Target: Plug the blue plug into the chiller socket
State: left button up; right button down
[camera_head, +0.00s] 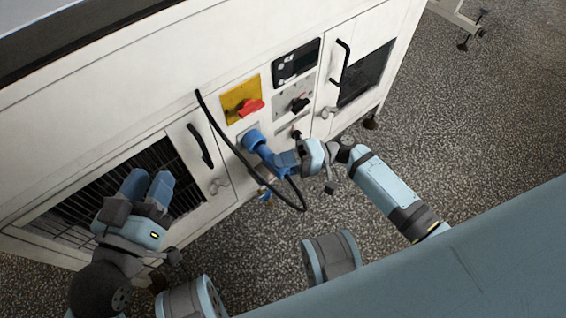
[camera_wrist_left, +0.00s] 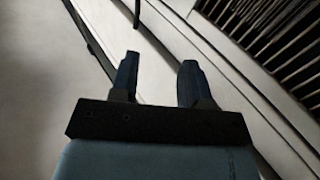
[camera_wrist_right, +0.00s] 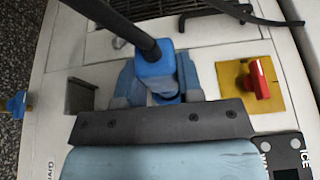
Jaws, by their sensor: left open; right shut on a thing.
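The blue plug (camera_wrist_right: 157,68) is between the fingers of my right gripper (camera_wrist_right: 160,85), which is shut on it; its black cable leaves toward the top left in the right wrist view. In the head view my right gripper (camera_head: 272,158) reaches the white machine's front panel. There a round blue socket (camera_head: 252,138) sits below the yellow switch plate, in line with the fingers. The plug's front end is hidden, so I cannot tell whether it is seated in the socket. My left gripper (camera_head: 148,188) is open and empty in front of the left grille; its fingers also show in the left wrist view (camera_wrist_left: 157,78).
A red switch (camera_head: 250,106) on a yellow plate (camera_head: 236,92), a black-knobbed switch (camera_head: 298,103) and a display (camera_head: 296,63) are close by. Door handles (camera_head: 200,146) stick out. Speckled floor (camera_head: 460,140) is free at the right.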

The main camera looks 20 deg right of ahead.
aim_at(275, 154)
pick_arm(q)
jog(key=shift+f+b, duration=0.65)
pick_arm(e)
jog(key=shift+w+a, duration=0.35)
jog(key=shift+w, duration=0.55)
jog(key=shift+w+a, duration=0.35)
jog(key=shift+w, duration=0.55)
jog(key=c, duration=0.7)
grip_release()
jog(key=shift+d, duration=0.3)
pick_arm(q)
notch_tip(275, 154, up, 4)
jog(key=t+p, duration=0.1)
jog(key=p, duration=0.2)
jog(key=shift+a+f, duration=0.1)
jog(key=shift+f, duration=0.1)
pick_arm(e)
jog(key=d, duration=1.3)
jog(key=shift+s+d, duration=0.15)
jog(key=shift+s, duration=0.15)
